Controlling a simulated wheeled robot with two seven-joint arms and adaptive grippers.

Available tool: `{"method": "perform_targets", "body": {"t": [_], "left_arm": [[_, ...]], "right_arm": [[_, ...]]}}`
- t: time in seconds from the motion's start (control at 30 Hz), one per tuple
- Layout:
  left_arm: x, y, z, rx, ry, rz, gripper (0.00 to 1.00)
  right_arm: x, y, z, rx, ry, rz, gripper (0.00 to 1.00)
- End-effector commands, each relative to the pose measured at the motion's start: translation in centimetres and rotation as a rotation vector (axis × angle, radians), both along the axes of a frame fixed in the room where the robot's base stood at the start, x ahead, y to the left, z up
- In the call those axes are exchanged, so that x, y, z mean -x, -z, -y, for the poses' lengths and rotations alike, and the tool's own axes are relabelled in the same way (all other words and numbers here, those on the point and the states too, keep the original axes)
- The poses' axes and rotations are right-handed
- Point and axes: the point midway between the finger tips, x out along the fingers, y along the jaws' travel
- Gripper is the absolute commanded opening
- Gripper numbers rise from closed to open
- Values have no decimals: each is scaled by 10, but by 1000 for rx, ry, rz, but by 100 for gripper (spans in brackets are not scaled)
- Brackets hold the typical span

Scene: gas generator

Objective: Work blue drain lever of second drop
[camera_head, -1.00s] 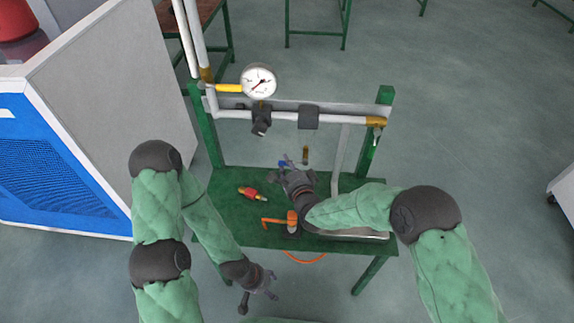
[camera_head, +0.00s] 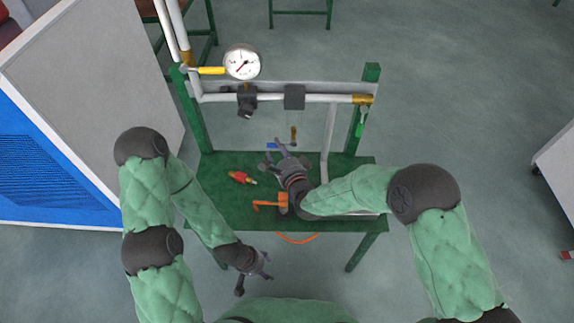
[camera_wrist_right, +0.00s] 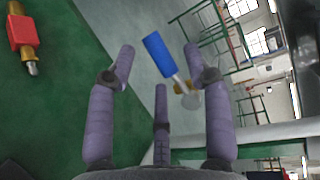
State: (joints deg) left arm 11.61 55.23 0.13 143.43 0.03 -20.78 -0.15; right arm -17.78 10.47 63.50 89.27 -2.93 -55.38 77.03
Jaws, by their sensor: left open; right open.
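The blue drain lever (camera_head: 272,145) shows just beyond my right gripper in the head view. In the right wrist view the blue lever (camera_wrist_right: 158,52) has a silver stem and lies across the gap between the fingertips, nearer the right one; whether any finger touches it I cannot tell. My right gripper (camera_head: 284,158) is open and reaches over the green table toward the pipe frame. My left gripper (camera_head: 256,275) is open and empty, in front of the table's front edge. The lever's valve body is not clearly seen.
A green table (camera_head: 225,195) carries a red and yellow fitting (camera_head: 242,177) and an orange item (camera_head: 268,205). Behind are a pale pipe (camera_head: 225,97), a dial gauge (camera_head: 242,62) and a brass stub (camera_head: 293,135). A grey and blue cabinet (camera_head: 95,85) stands at left.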

Motion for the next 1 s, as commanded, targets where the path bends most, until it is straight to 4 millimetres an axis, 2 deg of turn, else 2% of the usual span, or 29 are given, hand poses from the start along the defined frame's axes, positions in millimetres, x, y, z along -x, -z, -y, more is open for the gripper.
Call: {"method": "perform_targets", "body": {"t": [0.3, 0.5, 0.7, 1.0], "left_arm": [[0, 0, 0, 0, 0, 0, 62], [0, 0, 0, 0, 0, 0, 62], [0, 0, 0, 0, 0, 0, 62], [0, 0, 0, 0, 0, 0, 62]], "right_arm": [[50, -10, 24, 0, 0, 0, 51], [72, -14, 34, 0, 1, -1, 51], [82, -16, 39, -1, 1, 0, 51], [83, -16, 39, -1, 1, 0, 51]]}}
